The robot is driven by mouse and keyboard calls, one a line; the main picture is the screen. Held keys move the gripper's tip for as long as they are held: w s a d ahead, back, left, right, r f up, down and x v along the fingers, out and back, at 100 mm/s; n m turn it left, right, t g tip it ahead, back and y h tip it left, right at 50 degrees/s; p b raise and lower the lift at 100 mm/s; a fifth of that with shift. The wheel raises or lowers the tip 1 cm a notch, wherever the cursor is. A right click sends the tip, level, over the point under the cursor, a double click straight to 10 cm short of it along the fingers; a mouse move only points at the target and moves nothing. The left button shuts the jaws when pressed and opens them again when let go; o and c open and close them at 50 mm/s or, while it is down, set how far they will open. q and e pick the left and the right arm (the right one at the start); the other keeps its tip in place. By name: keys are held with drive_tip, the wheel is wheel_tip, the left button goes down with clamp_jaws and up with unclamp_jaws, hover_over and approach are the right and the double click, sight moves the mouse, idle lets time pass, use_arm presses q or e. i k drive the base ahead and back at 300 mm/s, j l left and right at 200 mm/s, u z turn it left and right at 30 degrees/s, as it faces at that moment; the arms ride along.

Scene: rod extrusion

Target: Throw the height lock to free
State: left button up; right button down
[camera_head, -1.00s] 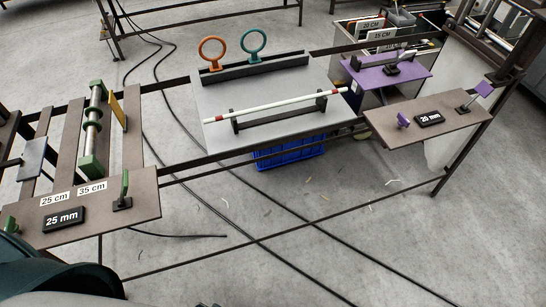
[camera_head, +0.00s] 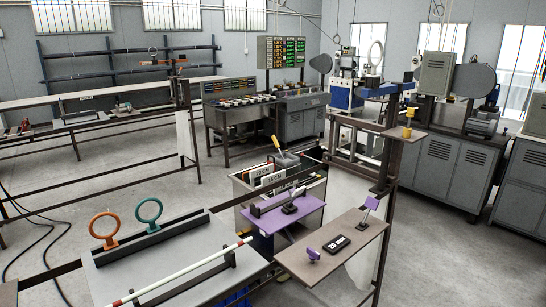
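No label in view reads height lock, so I cannot tell which part it is. A small yellow lever-like part (camera_head: 409,122) stands on a small brown shelf (camera_head: 390,131) at a post, right of centre. Neither of my grippers is in view.
A grey table holds an orange ring (camera_head: 104,228), a teal ring (camera_head: 149,211) and a white rod with red bands (camera_head: 190,272). A purple plate (camera_head: 300,212) and a labelled bin (camera_head: 240,188) stand behind. Machines and grey cabinets (camera_head: 435,172) line the back. Floor is open at right.

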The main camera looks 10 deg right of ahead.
sight(371, 203)
drive_tip(key=i+l+z, duration=0.2)
drive_tip(key=i+z, duration=0.25)
drive_tip(key=i+l+z, duration=0.1)
drive_tip(key=i+z, duration=0.3)
drive_tip(key=k, duration=0.1)
